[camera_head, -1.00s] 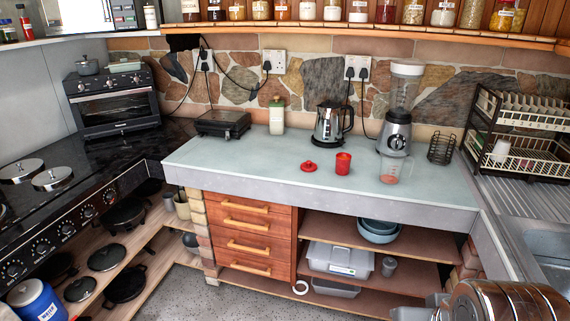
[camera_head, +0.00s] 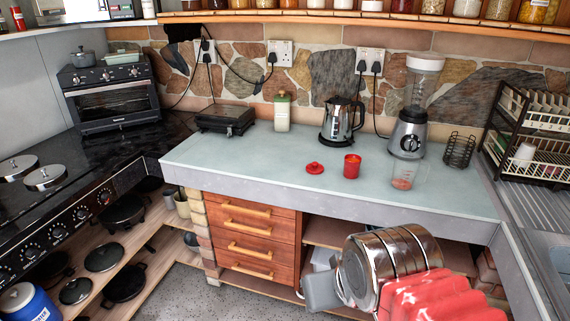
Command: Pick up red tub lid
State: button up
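The red tub lid (camera_head: 315,168) lies flat on the pale green-grey worktop (camera_head: 250,168), with a small knob on top. The red tub (camera_head: 352,166) stands upright just to its right, apart from it. My arm shows at the lower right, with a metal cylinder and a red patterned section. The grey end at its left seems to be part of my gripper (camera_head: 322,289), in front of the shelves and below the worktop edge, well short of the lid. Its fingers cannot be made out clearly, and nothing is seen held.
A clear cup (camera_head: 407,173) and a blender (camera_head: 410,135) stand right of the tub. A kettle (camera_head: 340,122) is behind, and a green-lidded jar (camera_head: 282,112) and a black grill (camera_head: 224,118) are to the left. The worktop left of the lid is clear.

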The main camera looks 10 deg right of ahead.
aim_at(314, 169)
jog(key=u, duration=0.35)
jog(key=i, duration=1.65)
jog(key=z, duration=0.2)
